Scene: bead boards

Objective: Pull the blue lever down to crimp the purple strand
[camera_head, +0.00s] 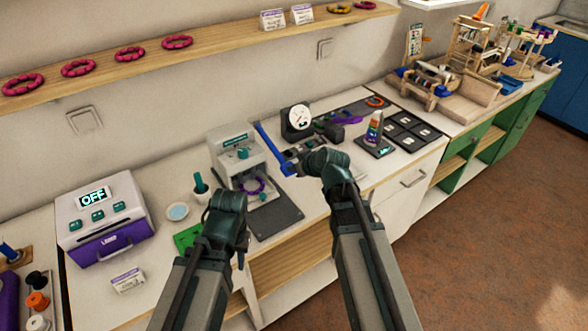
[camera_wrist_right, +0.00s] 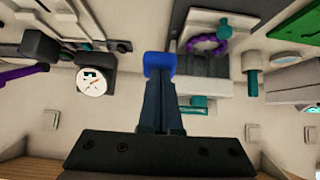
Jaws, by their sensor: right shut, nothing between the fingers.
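The blue lever (camera_head: 270,143) slants beside the white press (camera_head: 234,149), its lower end by my right gripper. The purple strand (camera_head: 257,185) is a ring at the press's front; it also shows in the right wrist view (camera_wrist_right: 207,46). My right gripper (camera_head: 294,166) is shut and empty. In the right wrist view its fingers (camera_wrist_right: 160,85) point at a blue piece (camera_wrist_right: 160,64), apparently part of the lever; whether they touch is unclear. My left gripper (camera_head: 225,200) is in front of the press, left of the dark mat; its fingers are hidden.
A round dial gauge (camera_head: 299,117) stands behind my right gripper. A bottle (camera_head: 374,130) and a dark tray (camera_head: 408,131) are to the right. A white machine reading OFF (camera_head: 95,197) stands at left, with a small dish (camera_head: 177,212) nearby. A dark mat (camera_head: 274,216) lies before the press.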

